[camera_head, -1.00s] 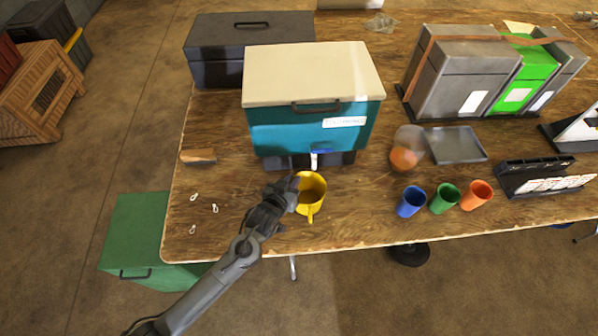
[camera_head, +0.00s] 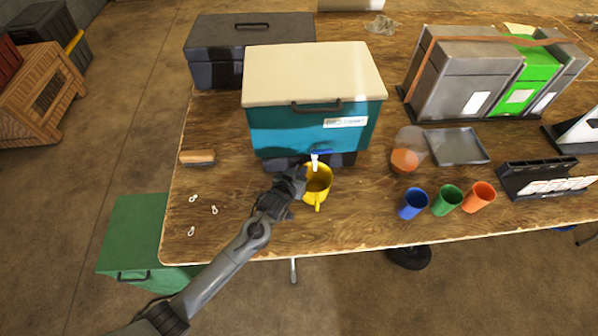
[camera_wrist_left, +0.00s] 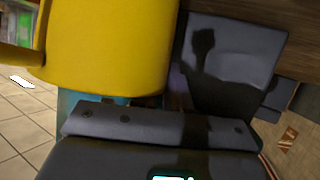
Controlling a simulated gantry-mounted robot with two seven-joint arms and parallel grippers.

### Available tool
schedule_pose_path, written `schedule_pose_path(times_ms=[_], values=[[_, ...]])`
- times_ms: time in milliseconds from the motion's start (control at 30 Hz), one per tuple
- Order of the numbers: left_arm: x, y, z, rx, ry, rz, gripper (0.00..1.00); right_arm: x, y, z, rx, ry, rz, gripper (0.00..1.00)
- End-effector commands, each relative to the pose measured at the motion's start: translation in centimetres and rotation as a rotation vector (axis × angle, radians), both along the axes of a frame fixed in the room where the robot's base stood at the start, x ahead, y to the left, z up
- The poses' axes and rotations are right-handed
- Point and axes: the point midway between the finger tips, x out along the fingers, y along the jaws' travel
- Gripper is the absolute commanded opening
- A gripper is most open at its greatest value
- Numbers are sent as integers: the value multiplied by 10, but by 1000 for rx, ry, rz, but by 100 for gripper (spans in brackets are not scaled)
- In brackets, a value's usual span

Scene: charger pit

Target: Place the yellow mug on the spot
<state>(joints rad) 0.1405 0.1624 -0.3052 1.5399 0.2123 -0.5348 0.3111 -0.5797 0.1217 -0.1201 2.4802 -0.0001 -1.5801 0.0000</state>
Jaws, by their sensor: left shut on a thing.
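The yellow mug (camera_head: 318,187) is upright at the front of the teal cooler (camera_head: 300,128), close under its blue and white tap (camera_head: 316,160), with its handle toward the table's near edge. My left gripper (camera_head: 296,181) is shut on the mug's left side. In the left wrist view, the mug (camera_wrist_left: 110,50) fills the upper left, against a dark grey finger (camera_wrist_left: 160,130). I cannot tell whether the mug touches the surface below. A dark base (camera_head: 345,160) lies under the cooler's front; no separate marked spot shows. My right gripper is not in view.
Blue (camera_head: 413,203), green (camera_head: 447,200) and orange (camera_head: 478,197) cups stand to the right, with a grey tray (camera_head: 457,147) behind. A brush (camera_head: 197,157) and small white pieces (camera_head: 193,198) lie to the left. The wooden table (camera_head: 360,215) is clear between mug and cups.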

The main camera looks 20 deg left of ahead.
Motion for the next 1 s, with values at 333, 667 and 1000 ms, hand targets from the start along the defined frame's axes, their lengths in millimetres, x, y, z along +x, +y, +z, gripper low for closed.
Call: schedule_pose_path(times_ms=[333,667,1000], values=[[0,0,-4,0,0,0,37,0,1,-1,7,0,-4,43],[0,0,-3,0,0,0,42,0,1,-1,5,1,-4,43],[-30,-1,15,-1,1,-1,42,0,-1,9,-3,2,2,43]])
